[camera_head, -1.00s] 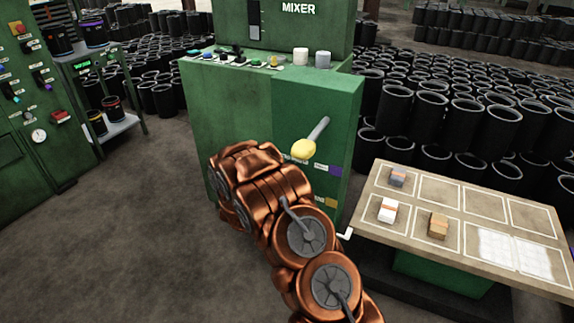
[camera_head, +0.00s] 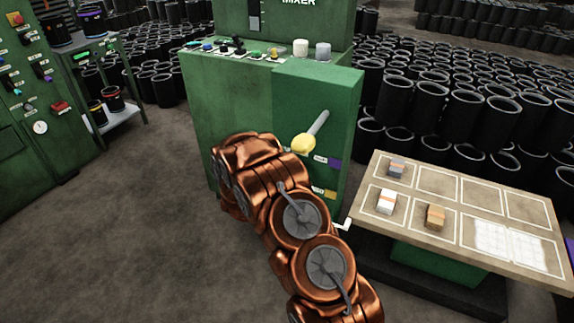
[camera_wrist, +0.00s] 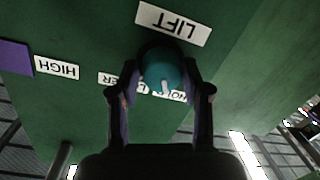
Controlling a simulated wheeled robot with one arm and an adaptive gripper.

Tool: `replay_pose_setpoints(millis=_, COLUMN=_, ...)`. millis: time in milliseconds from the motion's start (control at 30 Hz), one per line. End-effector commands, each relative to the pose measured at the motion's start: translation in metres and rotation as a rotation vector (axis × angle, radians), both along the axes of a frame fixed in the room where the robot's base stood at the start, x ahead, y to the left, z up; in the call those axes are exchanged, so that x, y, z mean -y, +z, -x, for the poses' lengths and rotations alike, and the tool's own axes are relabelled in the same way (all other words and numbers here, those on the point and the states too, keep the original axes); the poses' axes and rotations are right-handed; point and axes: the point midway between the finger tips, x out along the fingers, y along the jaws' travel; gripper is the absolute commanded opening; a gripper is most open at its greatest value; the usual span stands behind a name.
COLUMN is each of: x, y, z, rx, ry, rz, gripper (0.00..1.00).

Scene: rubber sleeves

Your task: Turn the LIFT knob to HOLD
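The LIFT knob (camera_wrist: 165,70) is a round teal knob with a white pointer, on a green panel in the wrist view. A white LIFT label (camera_wrist: 173,24) shows upside down above it. The pointer points down in the picture, toward a white label (camera_wrist: 176,95) partly hidden by the knob and fingers, with "HO" legible. My gripper (camera_wrist: 165,62) has one finger on each side of the knob, and the fingertips appear to touch its sides. In the head view my copper arm hides the gripper and the knob.
In the wrist view a HIGH label (camera_wrist: 56,67) and a purple patch (camera_wrist: 14,56) lie left. In the head view a yellow-ended lever (camera_head: 304,143) stands on the green mixer (camera_head: 225,105) close to my arm. A table (camera_head: 420,225) with small blocks stands right. Floor at left is clear.

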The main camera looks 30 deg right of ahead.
Motion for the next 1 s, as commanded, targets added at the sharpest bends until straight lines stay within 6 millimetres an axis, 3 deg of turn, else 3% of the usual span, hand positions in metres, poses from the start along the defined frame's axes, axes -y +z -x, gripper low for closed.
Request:
replay_pose_setpoints(millis=133, x=-0.001, y=0.000, z=0.000, rx=0.000, ry=0.001, rz=0.000, gripper=0.66)
replay_pose_setpoints(millis=567, x=-0.006, y=0.000, z=0.002, rx=0.000, ry=0.003, rz=-0.001, gripper=0.67)
replay_pose_setpoints(millis=1000, x=-0.055, y=0.005, z=0.034, rx=-0.001, ry=0.004, rz=-0.003, gripper=0.67)
